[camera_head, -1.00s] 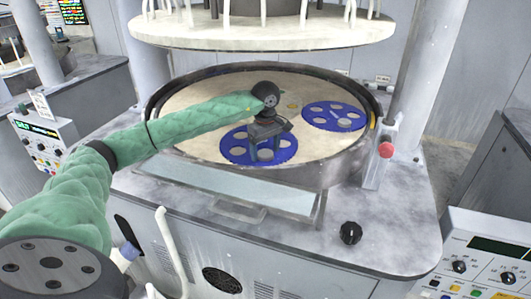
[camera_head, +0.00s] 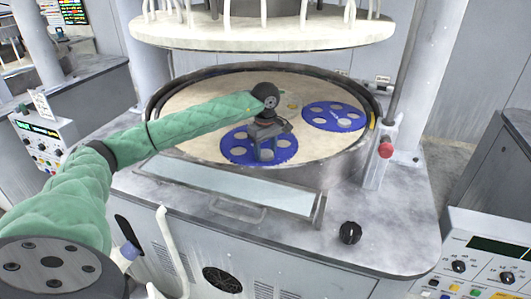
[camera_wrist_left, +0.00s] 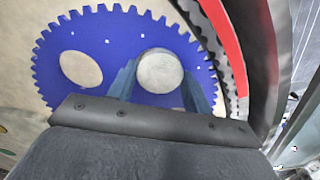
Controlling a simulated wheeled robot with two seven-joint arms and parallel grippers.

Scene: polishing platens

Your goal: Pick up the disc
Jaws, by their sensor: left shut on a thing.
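A small round pale grey disc (camera_wrist_left: 158,70) shows in the left wrist view between my two fingertips, over an opening of a blue toothed carrier (camera_wrist_left: 110,45). In the head view this carrier (camera_head: 236,155) lies flat on the beige platen (camera_head: 205,105) at its near side. My left gripper (camera_head: 265,156) points down over it, and in the left wrist view its fingers (camera_wrist_left: 158,78) are shut on the disc. I cannot tell whether the disc is clear of the platen. The gripper hides the disc in the head view. My right gripper is not in view.
A second blue carrier (camera_head: 334,116) lies on the platen at the right. A raised dark rim (camera_head: 157,100) surrounds the platen, and a round upper plate (camera_head: 265,35) hangs above and behind. A knob (camera_head: 350,232) and a red button (camera_head: 386,150) are at the right.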

